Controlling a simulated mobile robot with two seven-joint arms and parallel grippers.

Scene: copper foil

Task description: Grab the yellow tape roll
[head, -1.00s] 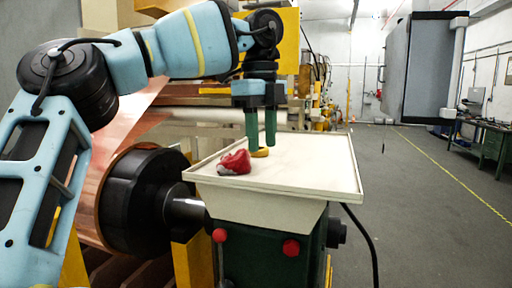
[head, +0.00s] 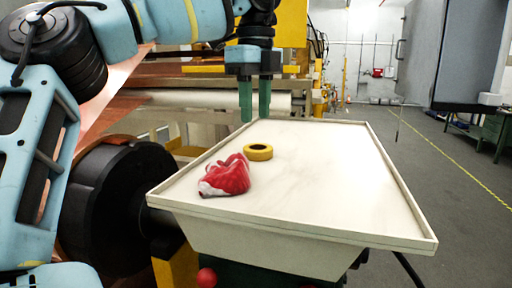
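The yellow tape roll (head: 258,152) lies flat on the white tray table (head: 330,190), left of its middle, with its dark hole facing up. My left gripper (head: 255,118) points down above and a little behind the roll. Its two green fingers are apart with nothing between them, and the tips do not touch the roll. My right gripper is not in view.
A crumpled red and white bag (head: 226,176) lies on the tray just in front of the roll, to its left. The tray has a raised rim. Its right half is bare. A large black roller (head: 110,205) with copper foil stands at the left.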

